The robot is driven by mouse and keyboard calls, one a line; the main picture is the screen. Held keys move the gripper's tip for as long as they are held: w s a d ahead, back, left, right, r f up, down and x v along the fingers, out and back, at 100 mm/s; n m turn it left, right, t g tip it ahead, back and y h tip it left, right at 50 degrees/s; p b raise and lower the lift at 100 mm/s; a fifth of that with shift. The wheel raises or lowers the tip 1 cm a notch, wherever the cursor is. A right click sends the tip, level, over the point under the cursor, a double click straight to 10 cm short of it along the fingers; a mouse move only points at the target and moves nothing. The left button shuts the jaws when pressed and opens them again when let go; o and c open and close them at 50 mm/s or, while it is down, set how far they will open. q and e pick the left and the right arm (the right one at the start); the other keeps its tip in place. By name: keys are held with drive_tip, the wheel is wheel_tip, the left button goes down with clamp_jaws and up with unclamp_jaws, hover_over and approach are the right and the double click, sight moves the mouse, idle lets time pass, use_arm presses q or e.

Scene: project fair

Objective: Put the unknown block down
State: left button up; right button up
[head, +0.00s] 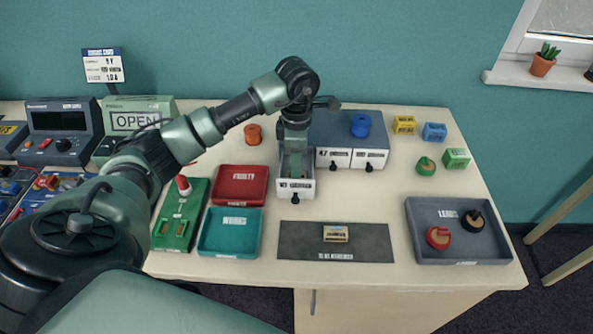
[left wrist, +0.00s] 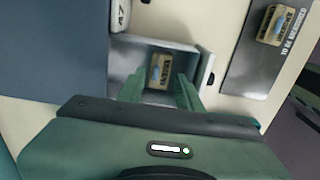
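My left gripper (head: 295,150) reaches down into a pulled-out drawer (head: 296,185) of the blue-grey cabinet. In the left wrist view, a tan block with a dark label (left wrist: 159,72) lies on the drawer (left wrist: 125,58) floor between the fingertips. The fingers (left wrist: 163,80) stand apart, with a small gap visible beside the block, so the gripper looks open. A similar block (head: 336,233) lies on the dark grey "to be measured" mat (head: 292,243); it also shows in the left wrist view (left wrist: 276,25). My right gripper is in neither view.
The cabinet (head: 333,122) has two shut drawers right of the open one and a blue spool (head: 361,125) on top. A red tray (head: 240,184), a teal tray (head: 229,232) and a green board (head: 177,235) stand left. A grey leads tray (head: 460,250) stands right.

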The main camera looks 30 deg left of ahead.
use_arm(q)
wheel_tip(320, 180, up, 9)
drive_tip(key=b, duration=0.1)
drive_tip(key=shift+b, duration=0.3)
drive_tip(key=shift+f, duration=0.1)
